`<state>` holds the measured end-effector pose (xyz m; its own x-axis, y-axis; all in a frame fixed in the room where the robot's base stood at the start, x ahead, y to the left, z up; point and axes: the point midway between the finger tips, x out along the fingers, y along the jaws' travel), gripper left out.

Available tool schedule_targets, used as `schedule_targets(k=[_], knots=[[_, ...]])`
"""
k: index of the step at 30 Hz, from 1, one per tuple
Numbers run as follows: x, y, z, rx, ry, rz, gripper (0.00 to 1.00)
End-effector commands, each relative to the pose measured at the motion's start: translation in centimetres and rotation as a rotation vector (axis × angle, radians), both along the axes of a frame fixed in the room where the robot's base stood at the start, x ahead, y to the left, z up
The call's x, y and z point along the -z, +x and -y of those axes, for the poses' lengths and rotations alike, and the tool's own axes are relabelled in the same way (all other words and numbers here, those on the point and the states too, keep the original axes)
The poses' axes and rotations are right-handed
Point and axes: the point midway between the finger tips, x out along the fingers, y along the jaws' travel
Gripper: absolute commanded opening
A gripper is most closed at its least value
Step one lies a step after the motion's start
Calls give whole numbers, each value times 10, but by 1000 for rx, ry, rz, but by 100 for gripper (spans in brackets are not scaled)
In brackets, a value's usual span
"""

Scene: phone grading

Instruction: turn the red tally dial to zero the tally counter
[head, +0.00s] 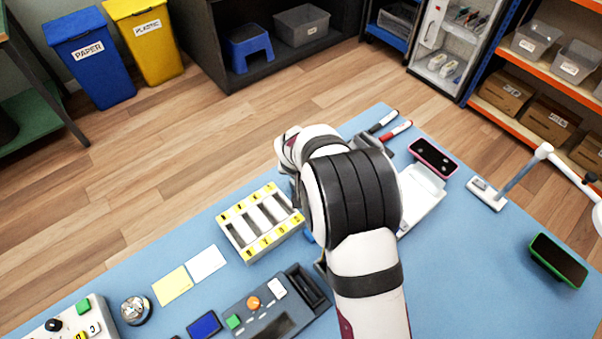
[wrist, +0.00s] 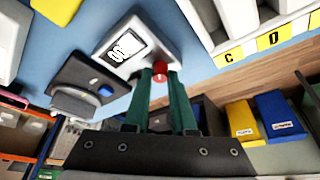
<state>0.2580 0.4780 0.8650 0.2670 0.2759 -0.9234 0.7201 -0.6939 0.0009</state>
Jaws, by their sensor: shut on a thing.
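The digits look like zeros but are too small to read surely. The red tally dial (wrist: 160,69) sticks out of its near side. My gripper (wrist: 161,80) has two green fingers, shut on the red dial, one on each side. In the head view my arm hides the gripper, the dial and the counter.
A white slotted tray (head: 243,241) with yellow labels stands close to my arm. A grey device with an orange knob (head: 253,302) lies at the front. The blue table (head: 480,270) is clear at front right.

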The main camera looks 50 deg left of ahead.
Motion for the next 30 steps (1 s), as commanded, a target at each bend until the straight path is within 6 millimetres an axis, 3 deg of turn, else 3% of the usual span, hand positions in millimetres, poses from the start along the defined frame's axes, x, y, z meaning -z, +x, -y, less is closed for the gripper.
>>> schedule_targets(k=[22, 23, 24, 30], knots=[[0, -1, 0, 78, 0, -3, 0], [0, -1, 0, 77, 0, -3, 29], [0, -1, 0, 77, 0, -3, 36], [0, -1, 0, 77, 1, -2, 36]])
